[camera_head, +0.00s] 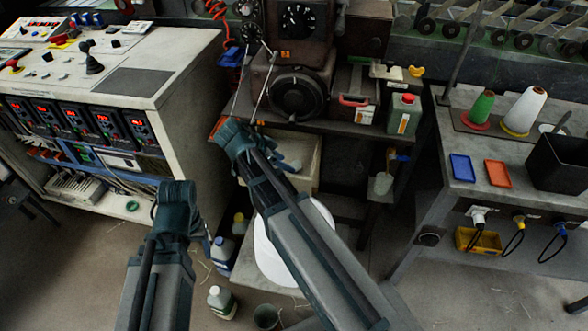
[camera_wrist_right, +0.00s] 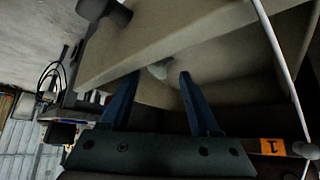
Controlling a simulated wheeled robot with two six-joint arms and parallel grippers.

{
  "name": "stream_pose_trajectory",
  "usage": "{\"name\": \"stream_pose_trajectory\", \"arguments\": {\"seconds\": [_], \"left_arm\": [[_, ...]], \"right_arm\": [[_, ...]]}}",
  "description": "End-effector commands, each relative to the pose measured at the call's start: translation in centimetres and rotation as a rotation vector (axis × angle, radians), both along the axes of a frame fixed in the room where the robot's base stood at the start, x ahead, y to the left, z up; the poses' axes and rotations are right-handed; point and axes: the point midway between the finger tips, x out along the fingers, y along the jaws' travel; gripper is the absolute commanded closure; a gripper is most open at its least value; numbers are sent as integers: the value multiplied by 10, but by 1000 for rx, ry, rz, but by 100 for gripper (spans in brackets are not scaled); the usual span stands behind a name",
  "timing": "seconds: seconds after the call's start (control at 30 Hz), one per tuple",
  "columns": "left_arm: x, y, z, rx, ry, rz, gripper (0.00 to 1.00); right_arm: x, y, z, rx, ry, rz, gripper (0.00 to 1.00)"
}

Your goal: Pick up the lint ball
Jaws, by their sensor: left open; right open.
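A small pale lump, likely the lint ball (camera_wrist_right: 159,69), shows in the right wrist view inside a tan open box (camera_wrist_right: 200,28). My right gripper (camera_wrist_right: 160,80) is open, its two blue fingers on either side of the lump in the picture. I cannot tell whether they touch it. In the head view my right gripper (camera_head: 285,163) is at the tan box (camera_head: 305,172) below the dark machine, and the lump cannot be made out there. My left gripper (camera_head: 178,192) is low in front of the control cabinet, with nothing visible in it.
A dark machine (camera_head: 298,92) with thin rods stands behind the box. A control cabinet (camera_head: 185,75) is at left. A grey table (camera_head: 460,165) with cones and a black bin (camera_head: 560,162) is at right.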

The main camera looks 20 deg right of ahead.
Motion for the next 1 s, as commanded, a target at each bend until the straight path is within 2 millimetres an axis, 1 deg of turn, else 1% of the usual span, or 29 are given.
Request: {"name": "stream_pose_trajectory", "arguments": {"seconds": [0.03, 0.2, 0.3, 0.47, 0.5, 0.57, 0.6, 0.67, 0.7, 0.83, 0.87, 1.0], "left_arm": [[0, 0, -11, 0, 0, 0, 35], [0, 0, -28, 0, 0, 0, 35], [0, 0, -30, 0, 0, 0, 35], [0, 0, -28, 0, 0, 0, 35], [0, 0, -28, 0, 0, 0, 35], [0, 0, -28, 0, 0, 0, 35], [0, 0, -28, 0, 0, 0, 35], [0, 0, -28, 0, 0, 0, 35], [0, 0, -28, 0, 0, 0, 35], [0, 0, -28, 0, 0, 0, 35], [0, 0, -28, 0, 0, 0, 35], [0, 0, -28, 0, 0, 0, 35]], "right_arm": [[0, -6, -11, 0, 0, -3, 37], [3, -20, -28, 0, -1, -1, 37], [3, -24, -30, 0, -1, -1, 37], [3, -24, -28, 0, 0, 0, 37], [3, -24, -28, 0, 0, 0, 39], [3, -24, -28, 0, 0, 0, 50], [3, -24, -28, 0, 0, 0, 57], [3, -24, -28, 0, 0, 0, 68], [3, -24, -28, 0, 0, 0, 75], [3, -24, -28, 0, 0, 0, 98], [3, -24, -28, 0, 1, 1, 100], [3, -24, -28, 0, 0, 0, 100]]}}
